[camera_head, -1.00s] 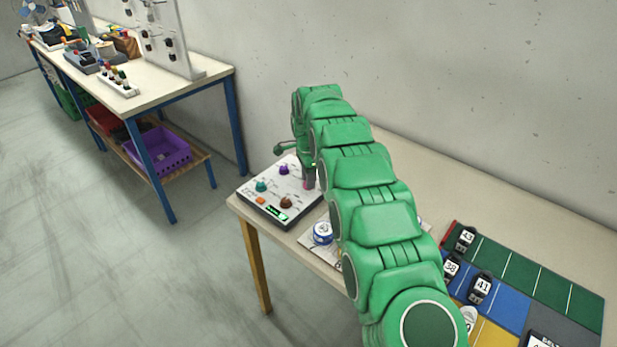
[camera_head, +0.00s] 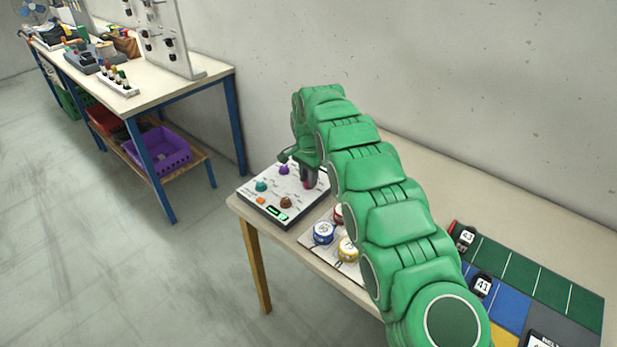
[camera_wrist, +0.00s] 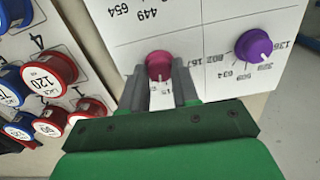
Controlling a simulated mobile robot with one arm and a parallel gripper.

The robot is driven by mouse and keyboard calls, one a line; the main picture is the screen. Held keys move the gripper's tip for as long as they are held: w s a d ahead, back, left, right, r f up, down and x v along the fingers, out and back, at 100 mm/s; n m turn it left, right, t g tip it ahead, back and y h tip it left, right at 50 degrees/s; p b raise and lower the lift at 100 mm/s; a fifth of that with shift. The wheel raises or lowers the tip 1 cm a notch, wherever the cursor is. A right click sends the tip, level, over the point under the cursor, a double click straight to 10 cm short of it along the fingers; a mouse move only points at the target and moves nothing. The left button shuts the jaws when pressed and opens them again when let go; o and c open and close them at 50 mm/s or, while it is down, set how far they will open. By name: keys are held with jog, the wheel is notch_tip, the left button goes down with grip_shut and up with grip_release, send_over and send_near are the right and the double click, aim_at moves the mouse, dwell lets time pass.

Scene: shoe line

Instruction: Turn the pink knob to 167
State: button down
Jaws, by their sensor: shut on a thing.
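The pink knob (camera_wrist: 158,64) sits on the white control panel (camera_wrist: 215,25) in the wrist view, between the two fingers of my gripper (camera_wrist: 160,88), which is shut on it. A white mark shows on the knob's near side. In the head view my gripper (camera_head: 308,180) reaches down onto the right part of the panel (camera_head: 250,197), and the pink knob (camera_head: 308,184) is mostly hidden there. A purple knob (camera_wrist: 253,47) stands to the right in the wrist view.
A teal knob (camera_head: 261,186), a brown knob (camera_head: 286,202) and an orange button (camera_head: 261,200) are on the same panel. A board with round labelled spools (camera_wrist: 48,80) lies beside it. A wall stands behind the table.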

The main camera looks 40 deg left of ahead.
jog(key=n, duration=0.3)
jog(key=shift+w+n, duration=0.15)
jog(key=shift+n, duration=0.15)
jog(key=n, duration=0.5)
jog(key=shift+n, duration=0.3)
jog(key=n, duration=0.5)
jog(key=shift+n, duration=1.5)
jog(key=c, duration=0.8)
grip_release()
